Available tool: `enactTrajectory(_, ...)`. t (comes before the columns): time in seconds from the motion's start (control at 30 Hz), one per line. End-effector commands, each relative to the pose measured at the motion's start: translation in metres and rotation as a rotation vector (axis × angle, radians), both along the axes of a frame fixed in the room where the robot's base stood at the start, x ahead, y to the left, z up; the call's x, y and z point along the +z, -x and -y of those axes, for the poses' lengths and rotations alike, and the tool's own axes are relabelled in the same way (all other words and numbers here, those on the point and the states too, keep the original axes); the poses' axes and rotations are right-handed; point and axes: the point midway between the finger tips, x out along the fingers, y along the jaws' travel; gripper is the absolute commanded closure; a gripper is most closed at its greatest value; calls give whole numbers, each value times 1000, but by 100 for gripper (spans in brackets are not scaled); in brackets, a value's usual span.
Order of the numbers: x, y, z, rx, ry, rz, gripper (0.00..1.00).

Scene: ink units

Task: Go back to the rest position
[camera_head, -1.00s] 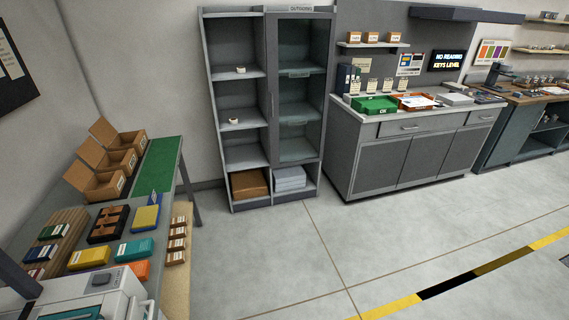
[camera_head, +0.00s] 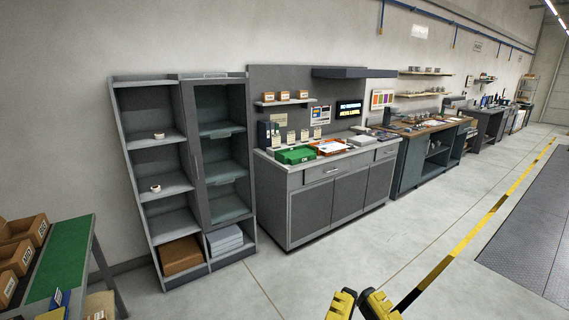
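My gripper (camera_head: 360,305) shows at the bottom edge of the head view, right of centre. Its two yellow and black fingers point up with a small gap between them. Nothing shows between the fingertips. The rest of my arm is below the frame. The gripper is over open floor, apart from all furniture. No marker of the rest position shows.
A tall grey cabinet (camera_head: 199,274) with open shelves and a glass door stands at left. A grey counter (camera_head: 330,204) with green and orange trays is beside it. A green-matted table (camera_head: 62,252) with boxes is at lower left. The floor (camera_head: 300,283) in front is clear.

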Motion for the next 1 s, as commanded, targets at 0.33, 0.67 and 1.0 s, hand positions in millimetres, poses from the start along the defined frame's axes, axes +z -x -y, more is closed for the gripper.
enactTrajectory(0.33,161,1,-1,7,-13,11,100)
enactTrajectory(0.67,261,0,-1,11,-20,10,100)
enactTrajectory(1.0,258,0,-1,11,-22,11,100)
